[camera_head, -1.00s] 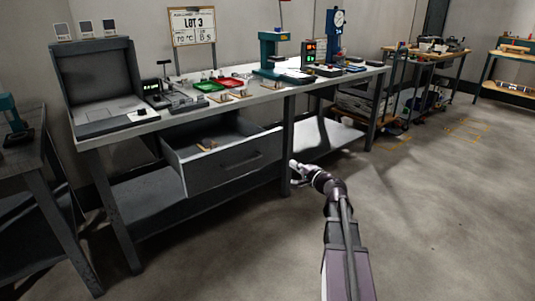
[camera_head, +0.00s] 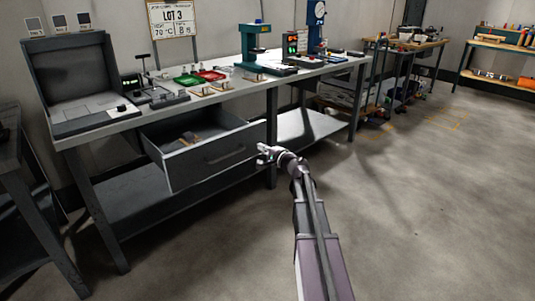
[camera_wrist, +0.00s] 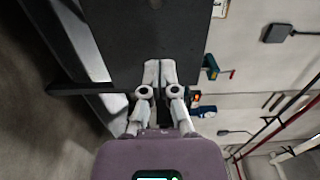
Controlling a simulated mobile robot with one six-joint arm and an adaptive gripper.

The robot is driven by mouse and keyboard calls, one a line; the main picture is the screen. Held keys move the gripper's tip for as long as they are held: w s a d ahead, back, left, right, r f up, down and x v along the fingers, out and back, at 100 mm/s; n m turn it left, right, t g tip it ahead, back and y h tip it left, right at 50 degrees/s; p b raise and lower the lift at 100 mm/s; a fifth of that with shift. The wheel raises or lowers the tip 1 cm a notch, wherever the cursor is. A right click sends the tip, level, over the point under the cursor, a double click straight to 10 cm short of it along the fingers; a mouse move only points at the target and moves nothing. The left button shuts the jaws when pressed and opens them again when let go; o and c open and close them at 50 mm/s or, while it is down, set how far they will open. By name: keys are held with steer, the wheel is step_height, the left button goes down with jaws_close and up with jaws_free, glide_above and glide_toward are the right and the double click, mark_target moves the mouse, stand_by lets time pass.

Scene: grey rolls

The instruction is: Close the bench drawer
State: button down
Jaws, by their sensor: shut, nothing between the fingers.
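The bench drawer (camera_head: 215,158) hangs open under the grey workbench (camera_head: 215,99), its dark front pulled out toward me. A few small brownish items (camera_head: 188,138) lie inside. My gripper (camera_head: 262,150) is beside the right end of the drawer front in the head view, with its fingers shut and empty. In the wrist view, my closed fingertips (camera_wrist: 160,64) point at a large dark grey panel. I cannot tell whether they touch it, and the drawer handle is not clear there.
On the bench top stand a grey open-fronted box (camera_head: 80,80), red and green trays (camera_head: 187,80), a teal press (camera_head: 253,48) and a blue dial device (camera_head: 316,25). A bench leg (camera_head: 271,140) stands just behind my gripper.

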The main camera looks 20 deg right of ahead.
mark_target(249, 140)
steer(key=shift+x, duration=2.65)
steer(key=shift+a, duration=0.4)
steer(key=shift+w+d, duration=0.15)
steer(key=shift+d, duration=0.1)
steer(key=shift+w, duration=0.5)
steer(key=x, duration=3)
steer(key=shift+f, duration=0.15)
steer(key=shift+w+a, duration=0.15)
steer(key=shift+w, duration=0.2)
